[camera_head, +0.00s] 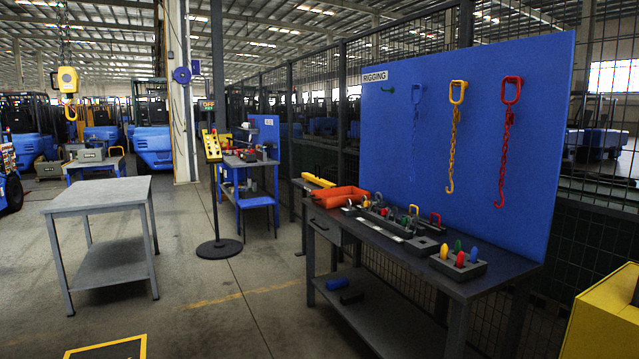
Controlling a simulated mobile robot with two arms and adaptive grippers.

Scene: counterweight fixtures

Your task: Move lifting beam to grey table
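The grey table (97,193) stands at the left, with a bare top and a lower shelf. A short yellow bar (318,180), which looks like the lifting beam, lies on a narrow stand (298,184) just behind the dark rigging bench. Its far details are too small to tell. Neither of my grippers shows in the head view.
The dark rigging bench (408,258) holds orange slings (340,196), shackles and a block of coloured pegs (459,264). Chains hang on the blue rigging board (467,145). A yellow panel on a post (212,146) stands mid-floor. A hoist (67,80) hangs upper left. Floor between tables is mostly clear.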

